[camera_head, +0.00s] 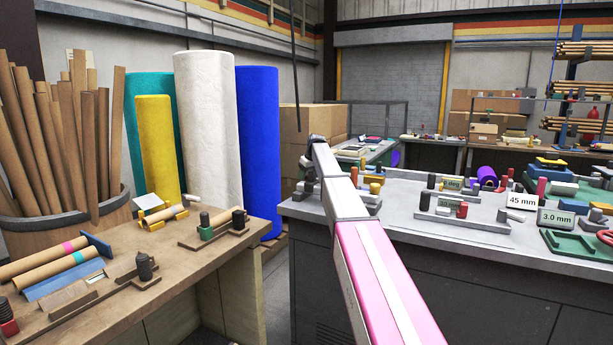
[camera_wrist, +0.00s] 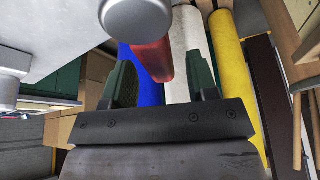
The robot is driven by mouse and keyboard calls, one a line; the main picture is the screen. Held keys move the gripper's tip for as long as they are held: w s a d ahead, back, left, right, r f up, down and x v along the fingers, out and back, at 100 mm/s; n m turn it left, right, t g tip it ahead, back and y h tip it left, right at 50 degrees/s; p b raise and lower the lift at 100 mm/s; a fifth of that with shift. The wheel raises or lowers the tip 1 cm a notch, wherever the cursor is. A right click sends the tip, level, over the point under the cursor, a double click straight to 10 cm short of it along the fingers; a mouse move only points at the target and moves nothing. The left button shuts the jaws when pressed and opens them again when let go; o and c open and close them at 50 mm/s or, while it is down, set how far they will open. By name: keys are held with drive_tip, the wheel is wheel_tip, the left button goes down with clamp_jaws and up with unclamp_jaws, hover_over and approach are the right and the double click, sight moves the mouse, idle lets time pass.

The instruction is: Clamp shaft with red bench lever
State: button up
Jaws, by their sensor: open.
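In the wrist view my gripper (camera_wrist: 163,66) has its two dark green fingers spread apart. A red lever-like cylinder (camera_wrist: 151,56) shows in the space between them, with clear gaps on both sides. Its upper end runs behind a round grey hub (camera_wrist: 136,18). I cannot tell how deep it sits between the fingers. In the head view my arm reaches over the left end of the grey bench (camera_head: 440,229), and my fingers cannot be made out. A small red upright part (camera_head: 353,175) stands there beside my arm; I cannot tell whether it is the same lever. I cannot make out the shaft.
A wooden table (camera_head: 215,262) with tubes and small fixtures stands at left. Signs reading 45 mm (camera_head: 521,202) and 3.0 mm (camera_head: 556,218) stand at the bench's right.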

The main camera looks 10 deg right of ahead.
clamp_jaws()
drive_tip(key=m, duration=0.1)
drive_tip(key=d+m+h, duration=0.1)
drive_tip(key=m, duration=0.1)
drive_tip(key=shift+w+d+t, duration=0.3)
drive_tip(key=shift+w+t, duration=0.1)
drive_tip(key=d+m, duration=0.1)
drive_tip(key=m, duration=0.1)
drive_tip(key=d+m+h, duration=0.1)
drive_tip(key=m, duration=0.1)
drive_tip(key=shift+w, duration=0.1)
drive_tip(key=d+m+h, duration=0.1)
drive_tip(key=m, duration=0.2)
drive_tip(key=shift+d+m+h, duration=0.3)
drive_tip(key=shift+d+h, duration=0.1)
drive_tip(key=shift+s+d+m+g+h, duration=0.25)
drive_tip(key=shift+d+m, duration=0.2)
drive_tip(key=shift+m, duration=0.45)
drive_tip(key=shift+s+d+m+g+h, duration=0.15)
drive_tip(key=shift+s+d+m+h, duration=0.25)
drive_tip(key=shift+m, duration=0.5)
